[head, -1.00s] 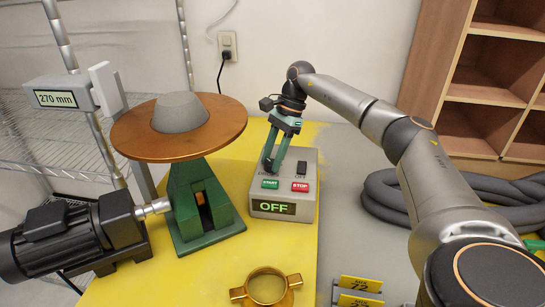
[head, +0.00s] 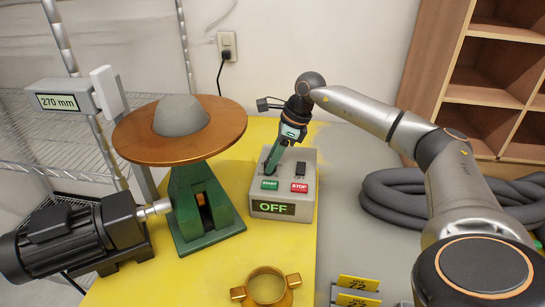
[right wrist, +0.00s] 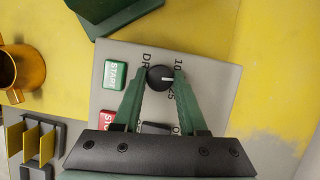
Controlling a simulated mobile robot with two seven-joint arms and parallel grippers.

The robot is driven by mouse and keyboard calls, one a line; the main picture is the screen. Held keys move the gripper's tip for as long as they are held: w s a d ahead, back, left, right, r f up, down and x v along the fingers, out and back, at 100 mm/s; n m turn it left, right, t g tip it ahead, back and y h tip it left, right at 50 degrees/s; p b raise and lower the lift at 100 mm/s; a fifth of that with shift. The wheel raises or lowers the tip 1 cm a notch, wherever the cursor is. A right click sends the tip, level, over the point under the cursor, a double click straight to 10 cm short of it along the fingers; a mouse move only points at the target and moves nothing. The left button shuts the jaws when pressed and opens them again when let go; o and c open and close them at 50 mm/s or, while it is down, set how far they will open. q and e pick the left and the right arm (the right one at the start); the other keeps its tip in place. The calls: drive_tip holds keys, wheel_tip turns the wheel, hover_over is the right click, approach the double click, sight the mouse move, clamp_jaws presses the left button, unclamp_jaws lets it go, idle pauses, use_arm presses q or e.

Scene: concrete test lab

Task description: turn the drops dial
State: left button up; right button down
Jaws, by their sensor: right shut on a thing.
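The drops dial (right wrist: 160,78) is a black round knob with a white pointer line, best seen in the right wrist view. My right gripper (head: 268,170) has its green fingers on opposite sides of the dial, shut on it. The fingers mostly hide the dial in the head view and part of the printed scale. My left gripper is not in view.
A dark hose (head: 405,201) is coiled at right.

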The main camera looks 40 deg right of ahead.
drive_tip(key=m, duration=0.2)
drive_tip(key=m+h, duration=0.1)
drive_tip(key=m, duration=0.1)
drive_tip(key=shift+a+m+t+h, duration=0.15)
drive_tip(key=shift+m+t+h, duration=0.15)
drive_tip(key=shift+t, duration=0.1)
drive_tip(key=m+h, duration=0.1)
drive_tip(key=m, duration=0.1)
drive_tip(key=m+h, duration=0.1)
drive_tip(key=m, duration=0.2)
drive_tip(key=shift+a+b, duration=0.15)
drive_tip(key=shift+b, duration=0.2)
drive_tip(key=shift+m, duration=0.3)
drive_tip(key=shift+c, duration=2.2)
unclamp_jaws()
